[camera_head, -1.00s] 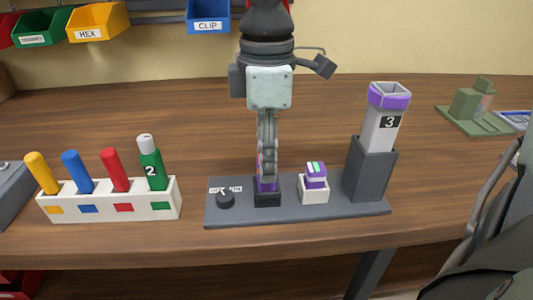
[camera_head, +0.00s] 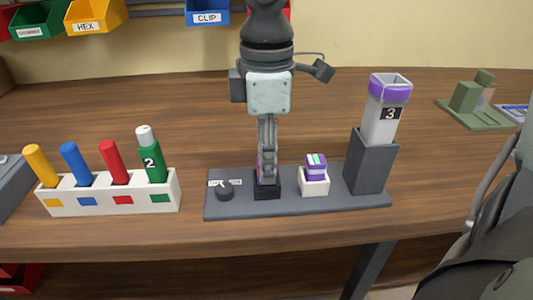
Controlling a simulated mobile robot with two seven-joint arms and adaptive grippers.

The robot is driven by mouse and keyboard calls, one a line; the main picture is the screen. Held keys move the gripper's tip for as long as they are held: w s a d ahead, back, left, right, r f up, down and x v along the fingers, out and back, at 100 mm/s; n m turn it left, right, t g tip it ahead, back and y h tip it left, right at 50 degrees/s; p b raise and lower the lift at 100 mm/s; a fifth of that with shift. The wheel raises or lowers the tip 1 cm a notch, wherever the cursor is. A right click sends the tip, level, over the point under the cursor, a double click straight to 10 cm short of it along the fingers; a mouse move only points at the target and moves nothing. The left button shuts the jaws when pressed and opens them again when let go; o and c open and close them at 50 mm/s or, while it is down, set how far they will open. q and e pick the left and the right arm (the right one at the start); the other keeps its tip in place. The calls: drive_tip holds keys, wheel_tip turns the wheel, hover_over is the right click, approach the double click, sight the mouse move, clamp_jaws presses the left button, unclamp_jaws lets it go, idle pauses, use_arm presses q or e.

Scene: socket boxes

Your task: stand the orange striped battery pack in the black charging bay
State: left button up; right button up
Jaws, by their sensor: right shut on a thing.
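My right gripper (camera_head: 267,172) comes down from the top centre, upright over the black charging bay (camera_head: 267,191) on the grey base. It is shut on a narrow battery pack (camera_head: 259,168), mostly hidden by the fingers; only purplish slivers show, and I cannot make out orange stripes. The pack's lower end is at the bay's mouth; how deep it sits is hidden. A purple pack with pale and green stripes (camera_head: 316,166) stands in the white bay (camera_head: 315,187) just to the right. My left gripper is not in view.
The grey base (camera_head: 350,203) also bears a black knob (camera_head: 225,193) and a tall dark holder (camera_head: 369,165) with a purple-rimmed tube marked 3 (camera_head: 383,115). A white rack (camera_head: 105,200) with several coloured cylinders stands left.

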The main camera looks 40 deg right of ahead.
drive_tip(key=o, duration=1.1)
drive_tip(key=shift+f, duration=0.1)
wheel_tip(320, 180, up, 12)
